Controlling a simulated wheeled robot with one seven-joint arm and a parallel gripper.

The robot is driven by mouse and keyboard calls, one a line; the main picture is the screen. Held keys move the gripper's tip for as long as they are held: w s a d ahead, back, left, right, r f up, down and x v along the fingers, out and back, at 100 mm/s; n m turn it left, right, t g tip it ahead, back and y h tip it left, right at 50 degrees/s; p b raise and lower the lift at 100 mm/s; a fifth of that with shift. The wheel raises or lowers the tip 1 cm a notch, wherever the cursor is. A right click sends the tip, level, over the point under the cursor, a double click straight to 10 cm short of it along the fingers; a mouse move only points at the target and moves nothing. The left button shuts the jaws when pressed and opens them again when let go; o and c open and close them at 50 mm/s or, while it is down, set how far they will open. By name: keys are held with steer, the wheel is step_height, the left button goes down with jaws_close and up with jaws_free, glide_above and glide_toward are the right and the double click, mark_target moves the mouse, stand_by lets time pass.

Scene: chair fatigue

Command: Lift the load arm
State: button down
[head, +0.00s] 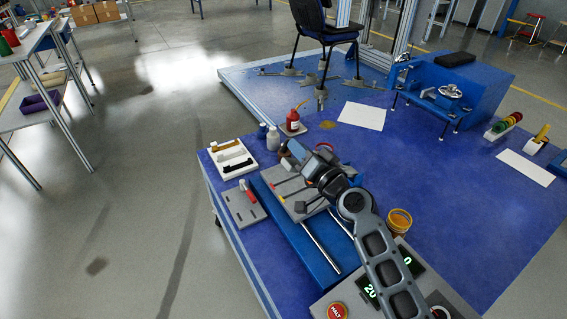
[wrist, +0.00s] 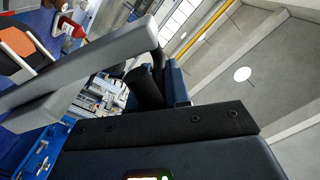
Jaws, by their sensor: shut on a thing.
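My gripper (head: 300,156) is at the end of my arm, over the grey tool tray (head: 278,178) at the front left of the blue table. My own wrist hides most of its fingers in the head view. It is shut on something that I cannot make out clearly. In the wrist view, a grey bar (wrist: 110,55) crosses the upper left, close to the camera, and a short black cylinder (wrist: 145,90) shows beyond the dark body at the bottom. I cannot tell which part is the load arm. A dark office chair (head: 326,30) stands on the platform behind the table.
A white tray (head: 232,159) and a grey plate with a red marker (head: 243,203) lie left of my gripper. A red bottle (head: 293,122) and white bottle (head: 273,140) stand behind it. A blue machine with a handwheel (head: 450,92) stands back right. The table middle is mostly clear.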

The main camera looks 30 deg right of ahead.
steer(key=d+r+m+p, duration=0.1)
steer(key=d+r+m, duration=0.3)
steer(key=d, duration=0.5)
steer(key=d+r+m+p, duration=0.2)
steer(key=d+r+m, duration=0.3)
steer(key=d, duration=0.5)
steer(key=shift+d+r, duration=0.2)
steer(key=shift+r, duration=0.05)
steer(key=c, duration=1.1)
jaws_free()
